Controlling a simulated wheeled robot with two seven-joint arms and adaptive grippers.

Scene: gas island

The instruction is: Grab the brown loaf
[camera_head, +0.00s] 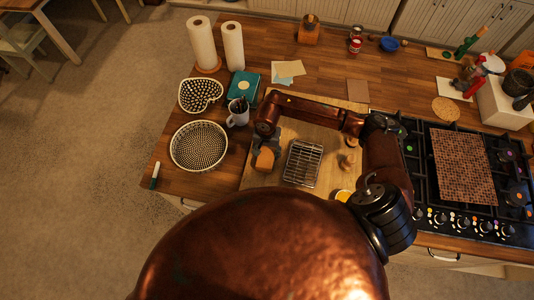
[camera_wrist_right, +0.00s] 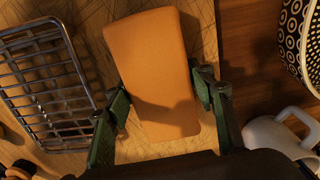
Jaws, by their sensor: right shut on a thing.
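The brown loaf (camera_wrist_right: 152,62) is an orange-brown block in the right wrist view, lying over the light wooden board. In the head view the loaf (camera_head: 264,159) shows at the left part of the board (camera_head: 257,183), below my right gripper (camera_head: 266,148). My right gripper (camera_wrist_right: 164,103) has one finger on each side of the loaf's near half and is shut on it. I cannot tell whether the loaf touches the board or is just above it. My left gripper is not in view.
A metal wire rack (camera_head: 303,163) lies right of the loaf. A white mug (camera_head: 238,114) and a patterned round basket (camera_head: 198,146) stand to the left. The stove (camera_head: 424,166) is at the right. Paper towel rolls (camera_head: 203,42) stand behind.

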